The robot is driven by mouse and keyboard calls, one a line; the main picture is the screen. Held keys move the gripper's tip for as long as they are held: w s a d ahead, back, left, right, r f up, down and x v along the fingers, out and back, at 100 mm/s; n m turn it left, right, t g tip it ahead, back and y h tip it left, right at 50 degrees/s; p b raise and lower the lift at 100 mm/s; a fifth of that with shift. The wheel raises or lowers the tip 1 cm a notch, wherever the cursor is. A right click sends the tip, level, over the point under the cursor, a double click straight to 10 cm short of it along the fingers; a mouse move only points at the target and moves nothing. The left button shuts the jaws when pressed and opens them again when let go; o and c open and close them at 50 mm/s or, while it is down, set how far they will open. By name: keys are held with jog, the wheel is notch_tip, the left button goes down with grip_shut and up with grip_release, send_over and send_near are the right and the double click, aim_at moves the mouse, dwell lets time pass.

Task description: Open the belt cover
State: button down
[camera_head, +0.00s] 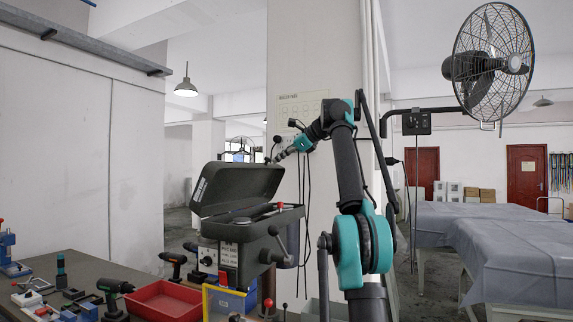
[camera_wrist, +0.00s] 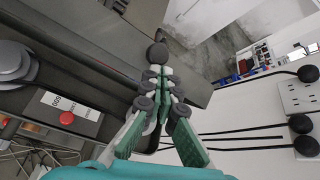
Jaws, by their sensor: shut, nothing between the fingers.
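The belt cover (camera_head: 232,188) is the dark grey lid on top of the drill press head (camera_head: 240,229). It stands raised and tilted, with a clear gap above the housing. In the wrist view the cover is a dark slab (camera_wrist: 188,72) beside and beyond my fingers. My gripper (camera_head: 274,159) is at the upper right edge of the cover. In the wrist view my gripper (camera_wrist: 158,74) is shut, with nothing between its fingers. A round black knob (camera_wrist: 157,53) lies just at the fingertips; I cannot tell whether they touch it.
A workbench (camera_head: 75,263) at left holds a red tray (camera_head: 163,301), a drill (camera_head: 115,298) and small tools. A pillar (camera_head: 315,65) stands behind the press. A wall fan (camera_head: 490,62) and cloth-covered tables (camera_head: 510,250) are at right.

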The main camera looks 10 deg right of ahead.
jog(key=shift+w+a+r, duration=0.2)
jog(key=shift+a, duration=0.15)
jog(key=shift+d, duration=0.1)
dwell(0.4)
